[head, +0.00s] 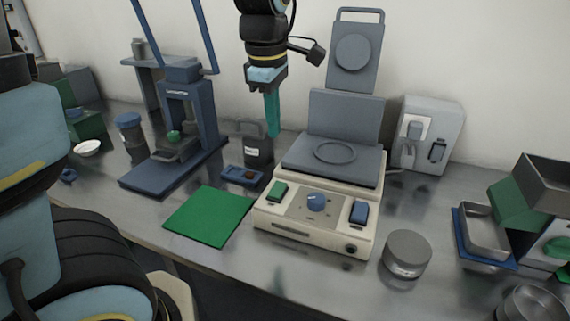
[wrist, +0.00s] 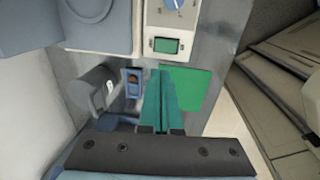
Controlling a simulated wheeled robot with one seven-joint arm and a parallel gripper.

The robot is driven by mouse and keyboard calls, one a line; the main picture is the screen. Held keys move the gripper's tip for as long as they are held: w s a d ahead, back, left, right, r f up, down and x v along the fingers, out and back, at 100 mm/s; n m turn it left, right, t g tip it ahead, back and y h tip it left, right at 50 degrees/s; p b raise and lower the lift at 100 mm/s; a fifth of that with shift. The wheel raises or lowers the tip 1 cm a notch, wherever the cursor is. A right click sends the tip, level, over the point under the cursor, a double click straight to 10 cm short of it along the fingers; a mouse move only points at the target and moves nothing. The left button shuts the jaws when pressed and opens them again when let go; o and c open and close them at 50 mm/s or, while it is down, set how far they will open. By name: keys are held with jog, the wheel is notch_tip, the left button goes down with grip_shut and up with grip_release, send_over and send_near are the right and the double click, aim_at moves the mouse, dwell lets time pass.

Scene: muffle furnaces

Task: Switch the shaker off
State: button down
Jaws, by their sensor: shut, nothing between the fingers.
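A beige unit (head: 310,246) with a grey top plate, which I take to be the shaker, stands on the bench in the middle of the head view. Its front panel has a blue dial (head: 316,201), a green rocker (head: 278,191) at left and a blue rocker (head: 359,212) at right. The green rocker also shows in the wrist view (wrist: 166,46). I cannot read any rocker's position. My gripper (head: 274,134) points down, teal fingers shut and empty, above the bench behind and left of the panel, touching nothing. Its fingers also show in the wrist view (wrist: 161,73).
A small blue box with a brown-orange part (head: 242,175) lies left of the unit. A grey canister (head: 257,150) stands behind it. A green mat (head: 209,216) lies in front. A blue press (head: 192,120) stands left; a round grey tin (head: 405,254) stands right.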

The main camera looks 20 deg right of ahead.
aim_at(279, 185)
jog(key=shift+f, duration=0.15)
jog(key=f, duration=0.4)
jog(key=w+d+f, duration=0.1)
jog(key=f, duration=0.8)
jog(key=shift+w+d+f, duration=0.15)
jog(key=shift+w+f, duration=0.05)
jog(key=shift+f, duration=0.15)
jog(key=shift+p, duration=0.3)
jog(key=shift+d+p, duration=0.1)
jog(key=shift+p, duration=0.2)
jog(key=shift+f, duration=0.15)
